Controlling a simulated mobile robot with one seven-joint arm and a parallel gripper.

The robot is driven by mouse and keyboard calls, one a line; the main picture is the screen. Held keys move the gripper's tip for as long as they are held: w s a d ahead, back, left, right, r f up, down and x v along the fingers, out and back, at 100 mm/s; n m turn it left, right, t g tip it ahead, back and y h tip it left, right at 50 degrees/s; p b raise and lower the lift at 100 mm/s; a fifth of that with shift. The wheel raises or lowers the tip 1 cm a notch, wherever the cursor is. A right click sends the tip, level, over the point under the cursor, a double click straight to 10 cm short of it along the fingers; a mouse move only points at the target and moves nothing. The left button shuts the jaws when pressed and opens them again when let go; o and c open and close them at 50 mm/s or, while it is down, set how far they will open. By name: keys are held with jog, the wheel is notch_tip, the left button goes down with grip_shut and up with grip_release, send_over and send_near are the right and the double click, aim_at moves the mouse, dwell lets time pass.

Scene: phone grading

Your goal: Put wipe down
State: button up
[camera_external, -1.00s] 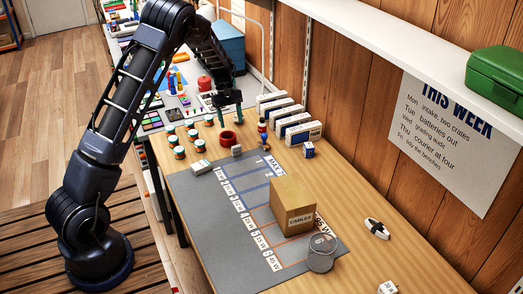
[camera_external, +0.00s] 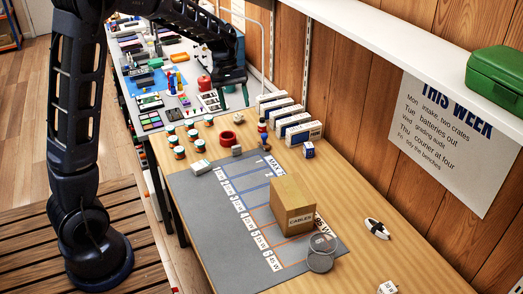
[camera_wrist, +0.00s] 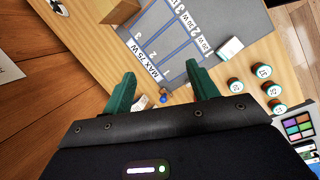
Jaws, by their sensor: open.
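My gripper (camera_external: 234,92) has green fingers and is open and empty, high above the far part of the bench. In the wrist view its two fingers (camera_wrist: 158,84) are spread apart, with bench top and the end of the grey mat showing between them. I cannot surely pick out a wipe. A small grey block-like item (camera_external: 237,151) lies on the wood next to a red ring (camera_external: 228,137); I cannot tell if it is the wipe. A small red and blue item (camera_external: 262,130) stands nearby and a blue item (camera_wrist: 163,98) shows between the fingertips.
Several small jars (camera_external: 180,153), a white box (camera_external: 201,167) and white cartons (camera_external: 298,133) surround the mat's far end. The front-right bench is mostly clear.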

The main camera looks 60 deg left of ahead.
jog(key=s+d+r+m, duration=0.3)
jog(key=s+d+r, duration=0.3)
jog(key=d+r, duration=0.15)
jog(key=s+d+r+m+t+y, duration=0.1)
jog(key=s+d+m, duration=0.3)
jog(key=s+d, duration=0.4)
jog(key=s+d+r+m+t+y, duration=0.2)
jog(key=s+d+m, duration=0.3)
jog(key=s, duration=1)
jog(key=d+t, duration=0.1)
jog(key=d, duration=0.2)
jog(key=shift+s+r+y, duration=0.25)
jog(key=shift+s+y, duration=0.05)
jog(key=shift+s, duration=0.1)
